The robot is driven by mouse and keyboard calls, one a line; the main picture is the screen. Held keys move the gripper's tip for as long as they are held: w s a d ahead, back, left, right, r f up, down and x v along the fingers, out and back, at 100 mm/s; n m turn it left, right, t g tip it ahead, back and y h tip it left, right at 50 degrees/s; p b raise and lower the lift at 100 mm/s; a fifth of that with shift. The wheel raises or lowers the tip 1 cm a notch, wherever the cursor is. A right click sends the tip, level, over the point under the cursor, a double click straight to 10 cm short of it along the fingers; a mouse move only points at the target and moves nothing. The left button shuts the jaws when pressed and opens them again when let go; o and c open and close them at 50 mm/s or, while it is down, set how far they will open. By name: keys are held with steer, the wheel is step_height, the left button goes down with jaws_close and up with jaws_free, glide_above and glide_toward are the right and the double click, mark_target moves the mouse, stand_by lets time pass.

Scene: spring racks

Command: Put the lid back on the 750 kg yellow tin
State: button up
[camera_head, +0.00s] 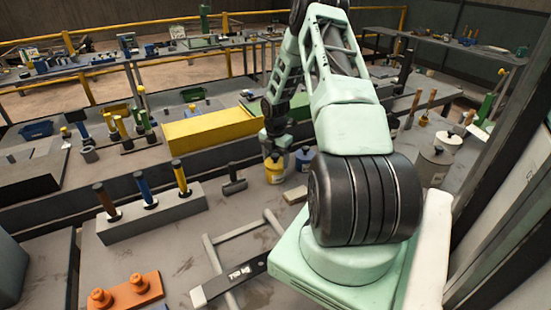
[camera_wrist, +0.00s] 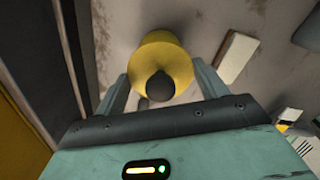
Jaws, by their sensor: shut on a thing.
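The yellow tin (camera_head: 275,173) stands on the bench in the head view, directly below my gripper (camera_head: 275,150). A pale label shows on its side, but I cannot read it. In the wrist view, a round yellow lid (camera_wrist: 152,48) with a dark knob (camera_wrist: 160,86) sits between the two fingers of my gripper (camera_wrist: 160,75). The fingers are shut on the lid from both sides. The gripper hides the tin's top, so I cannot tell whether the lid touches the tin or is above it.
A blue tin (camera_head: 304,158) stands close to the right of the yellow tin. A dark hammer-like tool (camera_head: 234,182) and a pale block (camera_head: 295,195) are nearby. A grey block (camera_head: 150,215) holds several coloured-handled tools.

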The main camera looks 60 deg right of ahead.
stand_by(0.4)
steer(key=o, duration=1.1)
steer(key=shift+r, duration=0.15)
steer(key=shift+r+p, duration=2.8)
steer(key=shift+r, duration=0.6)
steer(key=shift+c, duration=0.2)
jaws_close()
steer(key=shift+f, duration=0.2)
